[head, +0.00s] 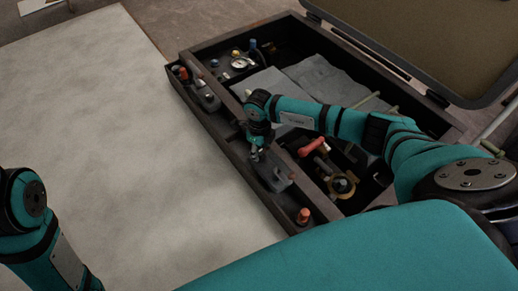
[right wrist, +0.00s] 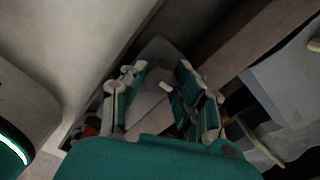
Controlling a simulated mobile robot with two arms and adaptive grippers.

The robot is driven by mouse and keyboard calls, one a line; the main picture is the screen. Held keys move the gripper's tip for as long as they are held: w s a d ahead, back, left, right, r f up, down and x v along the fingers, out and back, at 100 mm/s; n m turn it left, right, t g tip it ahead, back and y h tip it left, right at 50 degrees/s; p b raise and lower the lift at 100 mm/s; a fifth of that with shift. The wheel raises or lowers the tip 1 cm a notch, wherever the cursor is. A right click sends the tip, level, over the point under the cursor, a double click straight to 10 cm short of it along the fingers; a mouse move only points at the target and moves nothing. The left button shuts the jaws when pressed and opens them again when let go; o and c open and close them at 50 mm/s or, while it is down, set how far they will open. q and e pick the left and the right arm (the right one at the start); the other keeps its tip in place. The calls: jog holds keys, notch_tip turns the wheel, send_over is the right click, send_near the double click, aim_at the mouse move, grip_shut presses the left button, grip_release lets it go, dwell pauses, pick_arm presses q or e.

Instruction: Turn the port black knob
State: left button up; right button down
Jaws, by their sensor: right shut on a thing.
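My right gripper (head: 257,154) reaches down to the end of a grey block (head: 274,176) on the near ledge of the dark case. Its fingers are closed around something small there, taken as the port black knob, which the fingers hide. In the right wrist view, the two fingers of the right gripper (right wrist: 160,88) stand on either side of a grey surface with a small white piece. No black knob can be made out clearly in either view. Part of my left arm shows at the lower left of the head view; its gripper is out of frame.
The dark case (head: 222,136) has an open lid (head: 440,40) at the upper right. Another grey block (head: 207,96) and orange-red knobs (head: 183,73) (head: 303,216) sit along the ledge. A red-handled valve (head: 312,146) and grey cloth (head: 325,78) lie inside. The pale surface (head: 110,130) at left is clear.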

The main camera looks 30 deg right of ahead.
aim_at(259, 151)
jog(key=c, duration=1)
grip_release()
notch_tip(259, 151, up, 12)
jog(key=shift+r, duration=0.1)
